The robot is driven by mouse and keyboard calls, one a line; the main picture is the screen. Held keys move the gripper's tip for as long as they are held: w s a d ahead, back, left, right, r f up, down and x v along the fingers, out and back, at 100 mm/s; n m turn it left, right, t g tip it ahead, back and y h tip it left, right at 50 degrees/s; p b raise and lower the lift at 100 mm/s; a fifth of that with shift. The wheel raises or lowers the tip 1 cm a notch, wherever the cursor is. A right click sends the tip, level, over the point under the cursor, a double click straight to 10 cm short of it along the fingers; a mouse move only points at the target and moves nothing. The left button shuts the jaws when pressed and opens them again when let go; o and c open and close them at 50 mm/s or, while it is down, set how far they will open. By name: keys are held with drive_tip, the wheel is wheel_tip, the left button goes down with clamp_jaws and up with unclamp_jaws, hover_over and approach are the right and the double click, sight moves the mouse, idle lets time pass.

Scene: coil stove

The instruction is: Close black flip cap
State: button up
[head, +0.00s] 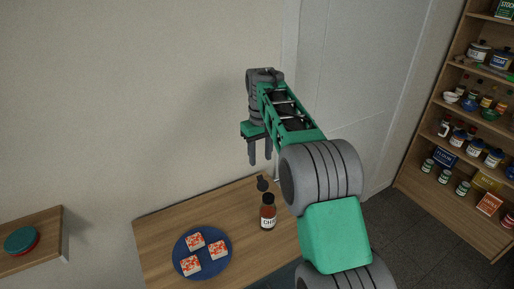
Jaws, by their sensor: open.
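A small bottle of dark red sauce (268,212) with a white label stands upright on the wooden table near its right side. Its black flip cap (262,184) appears open, with the lid standing up above the bottle neck on the far side. My gripper (260,161) hangs above and beyond the bottle with its two grey fingers pointing down. The fingers are apart, with nothing between them. The fingertips look a little above the lid in the picture; I cannot tell the exact distance. My arm passes just right of the bottle.
A blue plate (203,274) with three white-and-red food pieces (191,266) sits left of the bottle. The table (160,230) is otherwise clear and meets the wall behind. A small shelf (50,220) with a green-topped item is at left. Stocked shelves (440,150) stand far right.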

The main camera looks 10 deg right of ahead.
sight(260, 177)
wheel_tip(260, 177, down, 8)
drive_tip(key=shift+s+a+r+p, duration=0.1)
drive_tip(key=shift+a+r+p, duration=0.05)
drive_tip(key=shift+p, duration=0.6)
clamp_jaws()
drive_tip(key=shift+s, duration=0.1)
